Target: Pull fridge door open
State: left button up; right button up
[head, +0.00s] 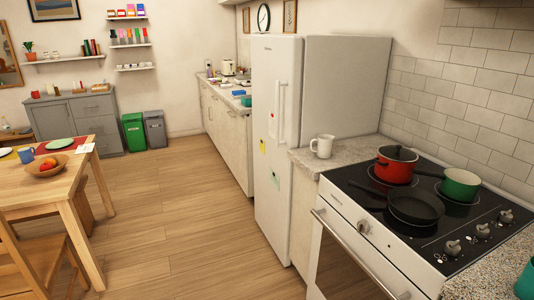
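The white fridge (344,78) stands right of centre, beyond the stove and a short counter. Its tall front door (266,150) faces left toward the open floor and looks shut. A long vertical handle (281,112) is on the door's edge nearer me, at the upper half. Small notes and magnets are stuck on the door below and beside the handle. Neither of my grippers shows in the head view.
The stove (347,212) with pots and a pan is at the front right, beside a counter piece (308,158) bearing a white mug (322,146). A wooden table (60,188) and chair (30,262) stand left. The wooden floor (180,220) between is clear.

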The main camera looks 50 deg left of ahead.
aim_at(277, 61)
jog(key=u, duration=1.5)
